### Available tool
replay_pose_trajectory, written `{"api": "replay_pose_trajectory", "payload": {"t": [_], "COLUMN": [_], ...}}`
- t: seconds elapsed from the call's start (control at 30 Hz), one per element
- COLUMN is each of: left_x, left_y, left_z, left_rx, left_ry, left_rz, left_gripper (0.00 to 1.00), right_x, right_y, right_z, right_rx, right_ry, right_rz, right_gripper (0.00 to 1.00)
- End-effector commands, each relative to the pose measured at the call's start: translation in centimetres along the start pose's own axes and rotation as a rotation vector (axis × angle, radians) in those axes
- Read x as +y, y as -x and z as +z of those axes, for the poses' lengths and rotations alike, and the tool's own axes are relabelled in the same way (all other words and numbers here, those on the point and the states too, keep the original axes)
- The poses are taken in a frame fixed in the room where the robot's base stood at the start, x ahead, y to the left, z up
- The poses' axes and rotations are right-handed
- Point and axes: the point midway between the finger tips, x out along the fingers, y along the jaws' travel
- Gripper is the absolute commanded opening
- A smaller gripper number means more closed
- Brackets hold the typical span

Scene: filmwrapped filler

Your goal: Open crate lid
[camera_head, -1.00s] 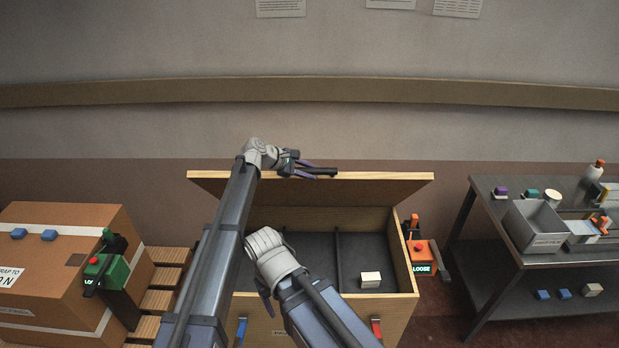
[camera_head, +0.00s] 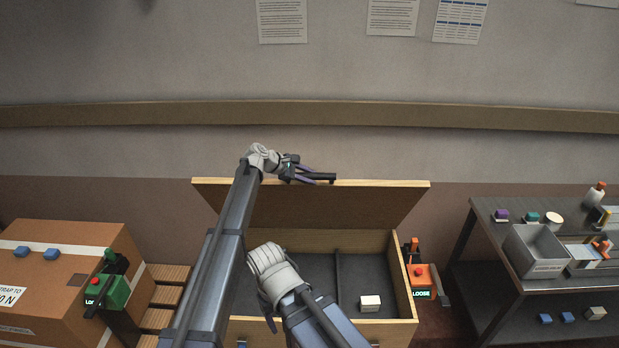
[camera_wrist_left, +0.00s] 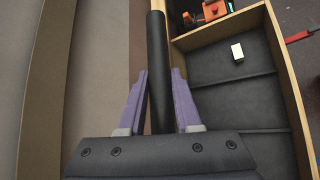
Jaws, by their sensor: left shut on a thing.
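The wooden crate (camera_head: 402,275) stands in the middle with its lid (camera_head: 385,203) raised steeply at the back. Its dark inside is visible, with a divider and a small pale block (camera_head: 370,303) on the floor. My left gripper (camera_head: 312,174) is at the lid's top edge, shut on a black bar-like handle (camera_head: 325,179). The left wrist view shows the purple fingers (camera_wrist_left: 158,100) closed on both sides of the black handle (camera_wrist_left: 157,50). My right arm reaches over the crate's front; its fingers are mostly hidden behind its wrist, so their state is unclear.
A cardboard box (camera_head: 60,270) with a green strapping tool (camera_head: 112,290) stands left on a pallet. An orange tool (camera_head: 420,280) marked LOOSE is right of the crate. A dark shelf table (camera_head: 490,240) with a grey bin (camera_head: 535,250) stands farther right.

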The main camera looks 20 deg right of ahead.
Motion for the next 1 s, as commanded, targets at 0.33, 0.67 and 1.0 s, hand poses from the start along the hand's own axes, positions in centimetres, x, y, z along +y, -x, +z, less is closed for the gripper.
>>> {"api": "replay_pose_trajectory", "payload": {"t": [0.33,0.67,1.0], "left_x": [0.0,0.0,0.1], "left_y": [0.0,0.6,5.4], "left_z": [0.1,0.1,0.3], "left_rx": [-0.001,-0.001,0.000], "left_ry": [0.001,0.001,0.002], "left_rz": [0.000,0.000,0.001], "left_gripper": [0.62,0.62,0.62], "right_x": [0.0,0.0,0.3], "right_y": [0.0,0.4,3.5], "right_z": [0.0,0.0,0.2], "right_rx": [0.000,0.000,-0.001], "right_ry": [0.000,0.000,0.003], "right_rz": [0.000,0.000,0.000], "right_gripper": [0.68,0.68,0.68]}}
